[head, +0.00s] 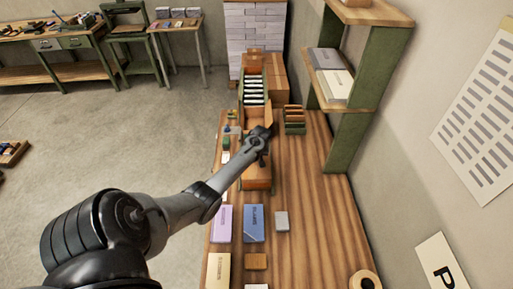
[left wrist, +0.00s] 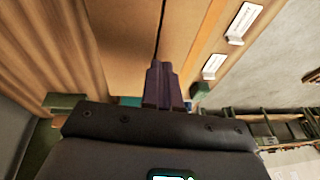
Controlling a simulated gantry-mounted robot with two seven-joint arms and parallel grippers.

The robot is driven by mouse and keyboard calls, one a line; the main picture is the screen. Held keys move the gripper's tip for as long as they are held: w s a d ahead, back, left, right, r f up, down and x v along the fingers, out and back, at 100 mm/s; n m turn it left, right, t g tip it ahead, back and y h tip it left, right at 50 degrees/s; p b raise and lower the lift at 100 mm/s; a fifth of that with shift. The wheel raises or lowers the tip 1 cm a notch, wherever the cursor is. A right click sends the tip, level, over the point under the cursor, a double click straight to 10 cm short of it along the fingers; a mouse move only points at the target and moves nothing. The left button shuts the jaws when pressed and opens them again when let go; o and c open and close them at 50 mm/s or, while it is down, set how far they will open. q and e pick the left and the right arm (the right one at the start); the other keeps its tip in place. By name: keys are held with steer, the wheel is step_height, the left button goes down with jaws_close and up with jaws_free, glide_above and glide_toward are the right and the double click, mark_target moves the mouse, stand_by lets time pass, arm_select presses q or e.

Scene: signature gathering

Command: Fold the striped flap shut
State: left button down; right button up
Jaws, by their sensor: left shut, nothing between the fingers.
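My left gripper (head: 264,134) is over a long orange-brown box (head: 257,184) on the wooden table. Its dark fingers (left wrist: 163,72) are shut in the left wrist view, pointing at brown panels (left wrist: 130,35) with a dark seam between them. Whether the fingertips touch the panels cannot be told. I cannot make out for sure which part is the striped flap; my gripper and arm hide the middle of the box. My right gripper is not in view.
On the near table lie a purple book (head: 221,222), a blue book (head: 254,222) and a grey block (head: 282,221). A green rack with brown pieces (head: 294,120) stands right of the box. A green-sided shelf (head: 345,130) rises at the right. The table's right part is mostly clear.

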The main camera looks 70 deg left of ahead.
arm_select(q)
step_height(320, 180, up, 3)
steer(key=p, duration=0.3)
steer(key=shift+r, duration=0.2)
steer(key=shift+d+r, duration=0.15)
steer(key=shift+r, duration=0.15)
steer(key=v, duration=0.9)
steer(key=s+d+f+m+g+p, duration=0.1)
steer(key=s+d+f+m+g, duration=0.15)
steer(key=s+d+f, duration=0.9)
steer(key=s+d+r+m+t+h+p, duration=0.1)
steer(key=s+d+m, duration=0.2)
steer(key=d, duration=0.6)
steer(key=s+d+r+m+t, duration=0.1)
steer(key=s+d+m, duration=0.2)
steer(key=d, duration=0.6)
steer(key=w+d+r+m+t+h, duration=0.1)
steer(key=d+r+m+t, duration=0.3)
steer(key=d+r, duration=1)
steer(key=shift+w+d+r+m+h, duration=0.2)
steer(key=shift+r+m+h, duration=0.15)
steer(key=shift+m+h, duration=0.7)
